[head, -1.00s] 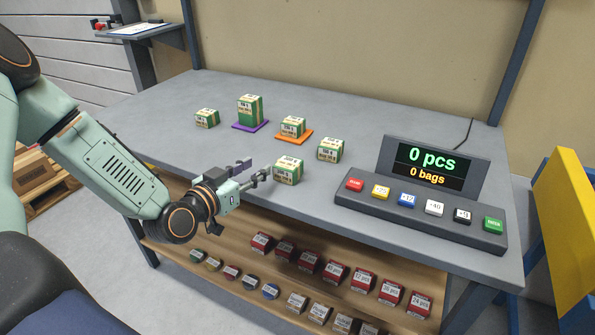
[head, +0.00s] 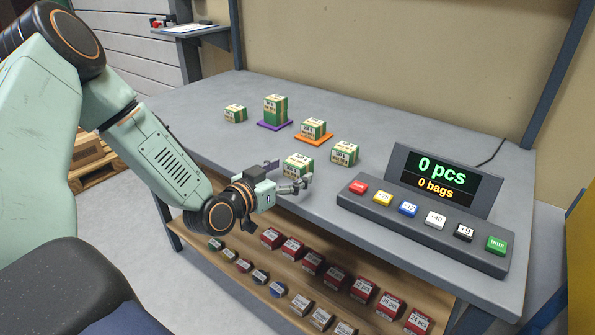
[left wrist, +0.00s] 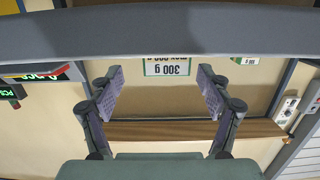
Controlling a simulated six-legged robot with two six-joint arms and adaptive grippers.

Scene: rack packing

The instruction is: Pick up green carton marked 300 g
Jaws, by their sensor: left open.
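The green and cream carton (head: 298,166) nearest the table's front edge stands upright. Its printing is too small to read in the head view. In the left wrist view a carton with an upside-down "300 g" label (left wrist: 167,67) shows beyond and between the fingers. My left gripper (head: 289,175) is open and empty, at the near side of the front carton. Its two fingers also show spread apart in the left wrist view (left wrist: 160,75). I cannot tell whether they touch the carton. My right gripper is not in view.
Other green cartons stand behind: a small one (head: 235,114), a tall one (head: 275,108) on a purple mat (head: 263,125), one on an orange mat (head: 328,135), and one at right (head: 345,152). A counter display (head: 437,180) with buttons stands right. Small boxes fill the lower shelf (head: 250,262).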

